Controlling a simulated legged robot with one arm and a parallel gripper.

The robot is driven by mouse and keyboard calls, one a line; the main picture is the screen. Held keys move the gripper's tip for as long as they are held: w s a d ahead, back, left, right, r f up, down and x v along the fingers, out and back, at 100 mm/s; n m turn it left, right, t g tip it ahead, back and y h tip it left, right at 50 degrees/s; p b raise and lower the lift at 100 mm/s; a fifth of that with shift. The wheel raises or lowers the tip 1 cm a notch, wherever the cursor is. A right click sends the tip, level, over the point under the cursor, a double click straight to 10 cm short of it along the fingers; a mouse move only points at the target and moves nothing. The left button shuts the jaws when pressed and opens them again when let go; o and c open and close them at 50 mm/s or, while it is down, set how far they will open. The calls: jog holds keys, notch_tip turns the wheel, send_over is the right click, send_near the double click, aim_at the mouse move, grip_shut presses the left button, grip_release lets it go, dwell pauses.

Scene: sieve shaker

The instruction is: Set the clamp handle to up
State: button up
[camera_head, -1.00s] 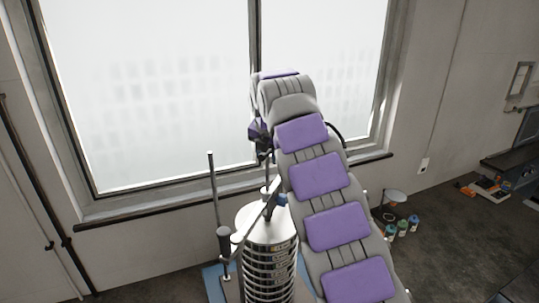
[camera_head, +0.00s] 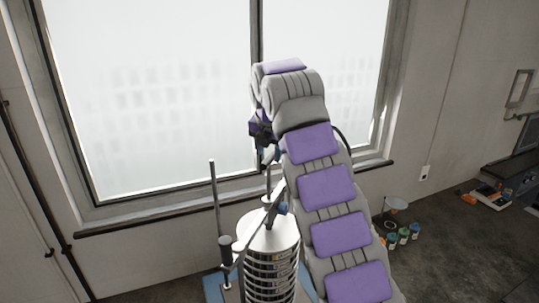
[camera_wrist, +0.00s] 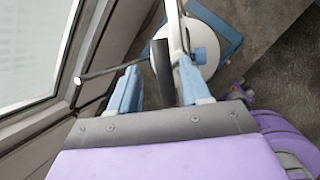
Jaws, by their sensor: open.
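The sieve shaker (camera_head: 270,272) is a stack of metal sieves with a pale round lid. A clamp bar (camera_head: 255,224) crosses above the lid. A dark grip, which looks like the clamp handle (camera_head: 225,246), stands roughly upright at the bar's left end. In the wrist view the dark handle (camera_wrist: 162,70) appears between my gripper's blue fingers (camera_wrist: 158,90), with gaps on both sides. My gripper is open; I cannot tell how far the handle is below the fingertips. In the head view my arm mostly hides the gripper.
A thin upright rod (camera_head: 215,195) stands left of the handle; it also shows in the wrist view (camera_wrist: 110,72). The shaker stands on a blue-edged base (camera_wrist: 232,28). A window wall is behind. Several small jars (camera_head: 403,237) sit on the floor to the right.

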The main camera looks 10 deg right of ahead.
jog(key=p+v, duration=0.2)
jog(key=v, duration=0.4)
jog(key=shift+a+r+p, duration=0.2)
jog(key=shift+r+p, duration=0.1)
jog(key=shift+p, duration=0.05)
jog(key=shift+s, duration=0.15)
jog(key=s+f+m+g+b, duration=0.3)
jog(key=s+f+m+b, duration=0.9)
jog(key=s+f, duration=1.1)
jog(key=s+d+f+m+g+b, duration=0.1)
jog(key=s+f+m+g+b, duration=0.2)
jog(key=s+f+m+b, duration=1)
jog(key=s+f+m, duration=0.3)
jog(key=s+f, duration=0.8)
jog(key=f, duration=0.3)
jog(key=shift+s+f+m+g+y, duration=0.2)
jog(key=shift+f+m+g+y, duration=0.2)
